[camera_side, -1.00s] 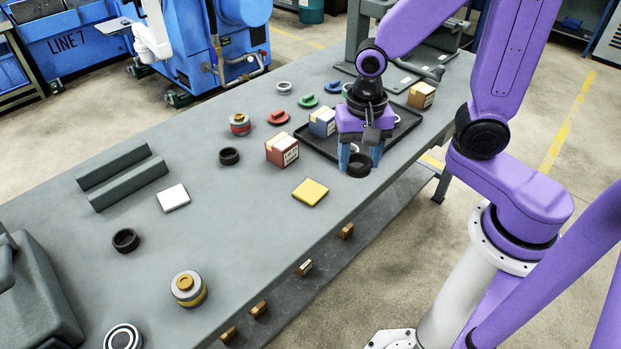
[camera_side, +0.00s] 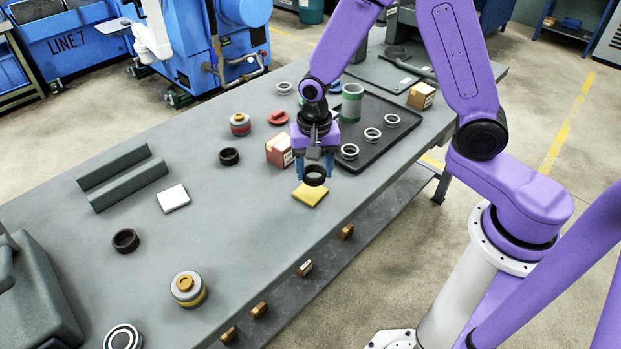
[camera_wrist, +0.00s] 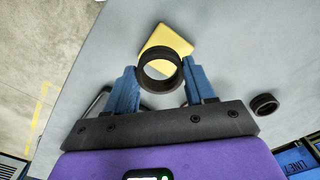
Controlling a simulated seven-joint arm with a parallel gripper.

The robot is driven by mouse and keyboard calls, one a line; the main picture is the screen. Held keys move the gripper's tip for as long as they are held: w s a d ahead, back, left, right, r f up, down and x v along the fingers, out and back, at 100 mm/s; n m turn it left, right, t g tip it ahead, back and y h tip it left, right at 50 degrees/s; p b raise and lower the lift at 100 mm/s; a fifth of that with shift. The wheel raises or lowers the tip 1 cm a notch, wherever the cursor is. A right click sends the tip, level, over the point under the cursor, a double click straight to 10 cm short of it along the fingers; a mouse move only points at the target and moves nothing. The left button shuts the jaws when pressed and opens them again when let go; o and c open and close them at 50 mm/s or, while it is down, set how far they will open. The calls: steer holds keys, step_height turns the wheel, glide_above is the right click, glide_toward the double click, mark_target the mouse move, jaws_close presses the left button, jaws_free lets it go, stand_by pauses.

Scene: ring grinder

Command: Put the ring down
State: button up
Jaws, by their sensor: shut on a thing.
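My gripper (camera_side: 314,170) is shut on a dark ring (camera_side: 315,176), held between the blue fingers above the bench. The ring also shows in the wrist view (camera_wrist: 160,71), with the fingers at its two sides. In the side view the ring overlaps the far part of a yellow square pad (camera_side: 310,194); the pad also shows beyond the ring in the wrist view (camera_wrist: 176,36). I cannot tell the exact height of the ring above the bench.
A red box (camera_side: 279,150) stands just behind and left of my gripper. A black tray (camera_side: 381,152) with several light rings and a green cylinder (camera_side: 351,101) lies to the right. Other dark rings (camera_side: 229,156) and a white pad (camera_side: 173,197) are on the left.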

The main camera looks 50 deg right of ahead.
mark_target(310, 191)
steer(key=shift+w+f, duration=0.3)
steer(key=shift+f, duration=0.05)
steer(key=shift+w+a+f, duration=0.1)
steer(key=shift+w+f, duration=0.05)
steer(key=shift+f, duration=1.55)
steer(key=shift+f, duration=0.15)
steer(key=o, duration=1.1)
step_height(310, 191, up, 12)
steer(key=shift+r, duration=0.2)
steer(key=s+d+r+n, duration=0.1)
steer(key=s+n, duration=0.5)
steer(key=s, duration=0.2)
steer(key=s+d+r+n, duration=0.2)
steer(key=s+n, duration=0.5)
steer(key=s, duration=0.1)
steer(key=s+d+r+n, duration=0.1)
steer(key=s+r+n, duration=0.1)
steer(key=s+n, duration=0.5)
steer(key=shift+s+d, duration=0.35)
steer(key=shift+s, duration=0.25)
